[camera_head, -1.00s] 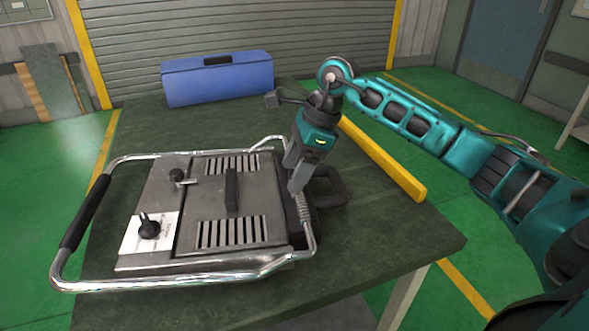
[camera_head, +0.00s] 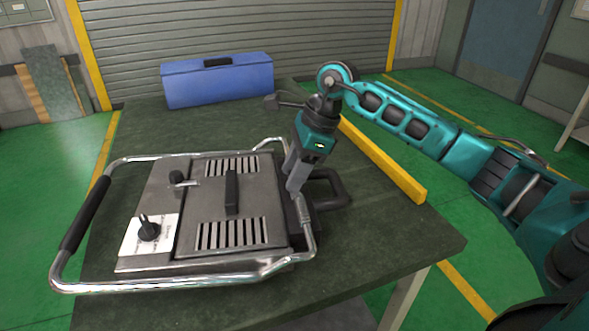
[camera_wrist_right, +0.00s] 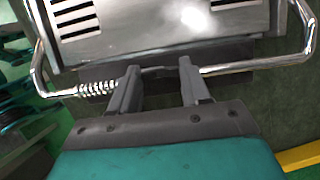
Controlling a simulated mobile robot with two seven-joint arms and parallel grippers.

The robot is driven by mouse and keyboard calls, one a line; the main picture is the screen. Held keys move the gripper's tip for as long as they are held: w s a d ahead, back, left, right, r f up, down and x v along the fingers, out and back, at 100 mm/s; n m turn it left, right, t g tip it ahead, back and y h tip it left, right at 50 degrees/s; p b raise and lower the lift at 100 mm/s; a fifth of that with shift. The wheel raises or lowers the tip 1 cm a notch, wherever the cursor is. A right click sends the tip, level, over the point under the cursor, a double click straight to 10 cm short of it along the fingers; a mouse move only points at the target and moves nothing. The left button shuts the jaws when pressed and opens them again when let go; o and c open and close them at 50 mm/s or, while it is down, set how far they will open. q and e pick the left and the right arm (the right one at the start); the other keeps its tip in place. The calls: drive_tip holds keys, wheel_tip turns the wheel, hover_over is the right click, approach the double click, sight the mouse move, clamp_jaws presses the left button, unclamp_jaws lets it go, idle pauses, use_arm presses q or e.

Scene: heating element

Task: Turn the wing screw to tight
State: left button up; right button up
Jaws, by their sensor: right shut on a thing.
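A black winged knob (camera_head: 149,229), which looks like the wing screw, stands on a white printed label at the front left of a grey metal heating element (camera_head: 262,200). The print is too small to read. My right gripper (camera_head: 294,188) is far from this knob, pointing down at the element's right edge. In the right wrist view, its two fingers (camera_wrist_right: 158,74) stand apart, on either side of the edge by the chrome rail (camera_wrist_right: 248,66). It is shut on a part there; the gripped part is mostly hidden. My left gripper is out of view.
The element lies on a dark green table (camera_head: 400,243). A second dark knob (camera_head: 177,177) sits behind the label. A black loop handle (camera_head: 336,190) is right of the gripper. A blue toolbox (camera_head: 218,82) and a yellow bar (camera_head: 385,162) lie at the table's back and right.

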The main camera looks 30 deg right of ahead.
drive_tip(key=shift+m, duration=0.3)
drive_tip(key=m+t+h, duration=0.1)
drive_tip(key=m, duration=0.2)
drive_tip(key=shift+s+m, duration=0.1)
drive_tip(key=shift+m, duration=0.2)
drive_tip(key=m, duration=0.2)
drive_tip(key=m+t+h, duration=0.1)
drive_tip(key=m, duration=0.1)
drive_tip(key=shift+a+m+t, duration=0.2)
drive_tip(key=shift+m+t, duration=0.1)
drive_tip(key=m+h, duration=0.2)
drive_tip(key=m, duration=0.2)
drive_tip(key=shift+a+m+b, duration=0.15)
drive_tip(key=shift+m+b, duration=0.15)
drive_tip(key=shift+b, duration=0.1)
drive_tip(key=shift+m+h, duration=0.9)
drive_tip(key=shift+m, duration=1.3)
drive_tip(key=o, duration=1.1)
drive_tip(key=shift+c, duration=0.2)
drive_tip(key=shift+r, duration=0.1)
